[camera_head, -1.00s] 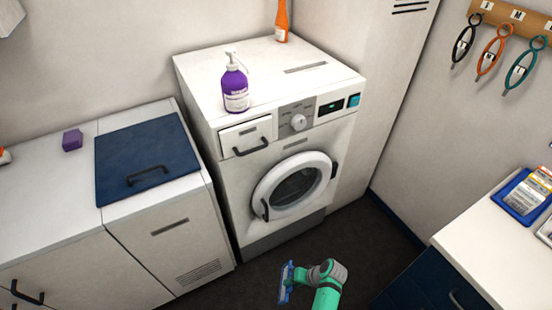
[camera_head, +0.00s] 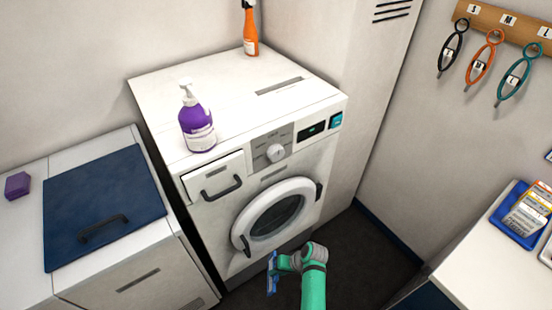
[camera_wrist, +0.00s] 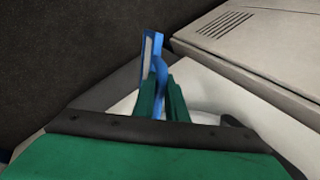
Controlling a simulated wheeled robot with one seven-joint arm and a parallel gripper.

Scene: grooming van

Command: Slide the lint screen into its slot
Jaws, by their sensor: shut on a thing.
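The lint screen (camera_head: 271,274) is a thin blue-framed panel; the wrist view shows its pale face and blue handle (camera_wrist: 150,50). My gripper (camera_head: 281,263) is shut on it, with its green fingers (camera_wrist: 161,95) around the handle. It holds the screen low in front of the white dryer (camera_head: 225,255), below and near the round door (camera_head: 275,215). The dryer's top has a narrow grey slot-like strip (camera_head: 280,85), well above and behind my gripper. The screen is apart from that strip.
A purple pump bottle (camera_head: 197,125) and an orange spray bottle (camera_head: 250,35) stand on the dryer's top. A blue-lidded cabinet (camera_head: 140,285) stands at left. A counter with a blue tray (camera_head: 508,222) is at right. Dark floor (camera_head: 355,255) lies open between.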

